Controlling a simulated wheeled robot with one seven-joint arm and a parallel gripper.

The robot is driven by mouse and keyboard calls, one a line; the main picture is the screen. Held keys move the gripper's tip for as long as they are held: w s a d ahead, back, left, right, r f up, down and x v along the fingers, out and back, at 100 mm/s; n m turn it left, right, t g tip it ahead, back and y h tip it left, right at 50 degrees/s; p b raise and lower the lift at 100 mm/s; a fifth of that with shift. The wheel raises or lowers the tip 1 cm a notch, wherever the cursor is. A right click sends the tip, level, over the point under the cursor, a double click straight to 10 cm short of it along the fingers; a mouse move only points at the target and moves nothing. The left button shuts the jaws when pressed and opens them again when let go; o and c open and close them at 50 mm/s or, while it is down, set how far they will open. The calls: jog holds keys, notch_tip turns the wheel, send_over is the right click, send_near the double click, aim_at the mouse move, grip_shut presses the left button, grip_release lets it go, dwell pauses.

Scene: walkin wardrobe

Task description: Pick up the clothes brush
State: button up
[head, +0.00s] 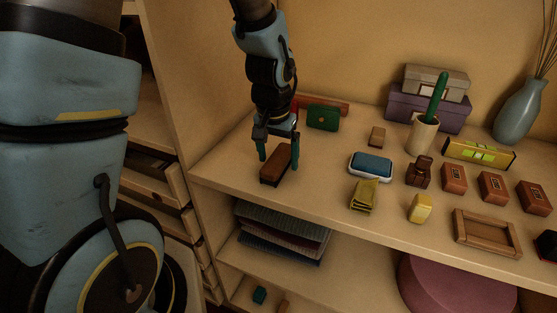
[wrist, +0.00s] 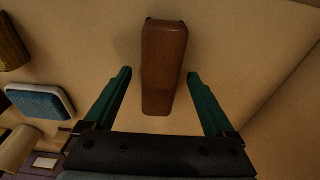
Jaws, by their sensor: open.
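The clothes brush seems to be the brown wooden block (head: 275,167) with a dark underside, lying on the shelf top near its left end. It also shows in the wrist view (wrist: 163,65), long side running away from my gripper. My gripper (head: 279,162) points down over it with its green fingers open. In the wrist view the fingertips (wrist: 159,75) stand on either side of the brush's near part, with a gap on both sides. The fingers do not appear to touch it.
A green box (head: 323,117) stands behind. The upright wardrobe panel (head: 185,80) is close on the left.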

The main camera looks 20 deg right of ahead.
jog(key=shift+f, duration=0.3)
grip_shut()
dwell(0.6)
